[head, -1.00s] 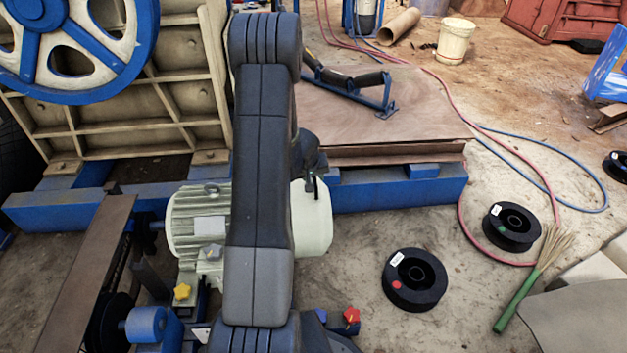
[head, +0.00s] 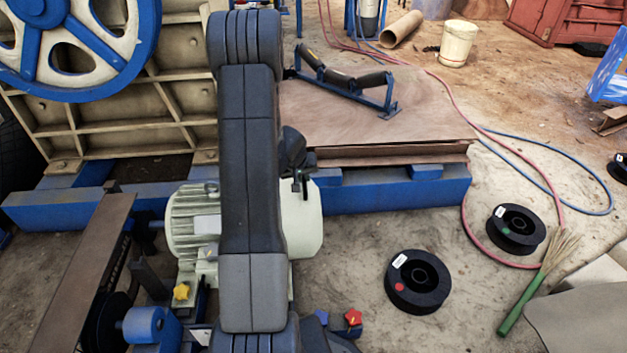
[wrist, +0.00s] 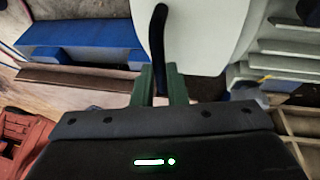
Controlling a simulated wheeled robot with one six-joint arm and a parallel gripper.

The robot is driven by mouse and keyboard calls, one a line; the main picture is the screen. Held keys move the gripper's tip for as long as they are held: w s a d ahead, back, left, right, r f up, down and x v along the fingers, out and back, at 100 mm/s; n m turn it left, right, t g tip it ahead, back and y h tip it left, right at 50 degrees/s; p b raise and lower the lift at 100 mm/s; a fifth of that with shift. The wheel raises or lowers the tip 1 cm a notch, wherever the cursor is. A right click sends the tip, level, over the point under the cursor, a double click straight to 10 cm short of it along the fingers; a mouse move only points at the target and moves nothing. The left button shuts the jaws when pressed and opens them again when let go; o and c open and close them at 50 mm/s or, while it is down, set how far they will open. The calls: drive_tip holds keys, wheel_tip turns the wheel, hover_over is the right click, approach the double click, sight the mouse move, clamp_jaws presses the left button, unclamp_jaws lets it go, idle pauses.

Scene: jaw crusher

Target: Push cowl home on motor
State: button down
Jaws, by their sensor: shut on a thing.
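The motor (head: 183,228) is a pale grey-green finned body left of my arm in the head view. Its fins (wrist: 285,62) show at the right in the wrist view. The cowl (head: 308,222) is a smooth, pale rounded cover at the motor's right end. It fills the upper middle of the wrist view (wrist: 205,35). My gripper (wrist: 160,85) has its green fingers shut on the cowl's black handle (wrist: 159,40). My arm hides the middle of the motor and the joint with the cowl in the head view, so I cannot tell whether a gap remains there.
A blue beam (head: 400,193) runs behind the cowl, with brown sheets (head: 420,125) beyond it. A belt guard (head: 85,265) stands at the left. Black spools (head: 418,281) and a green-handled brush (head: 518,303) lie on the floor at the right.

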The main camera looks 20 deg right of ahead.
drive_tip(key=shift+w+a+b, duration=0.15)
drive_tip(key=shift+a+b, duration=0.05)
drive_tip(key=shift+a, duration=0.45)
drive_tip(key=shift+w+a+b, duration=0.15)
drive_tip(key=shift+a, duration=0.45)
drive_tip(key=c, duration=1.5)
unclamp_jaws()
drive_tip(key=shift+a, duration=0.2)
drive_tip(key=shift+o, duration=0.2)
drive_tip(key=p+v, duration=0.4)
drive_tip(key=v, duration=0.9)
drive_tip(key=shift+r+p, duration=0.3)
drive_tip(key=shift+r, duration=0.05)
drive_tip(key=shift+s+a, duration=0.1)
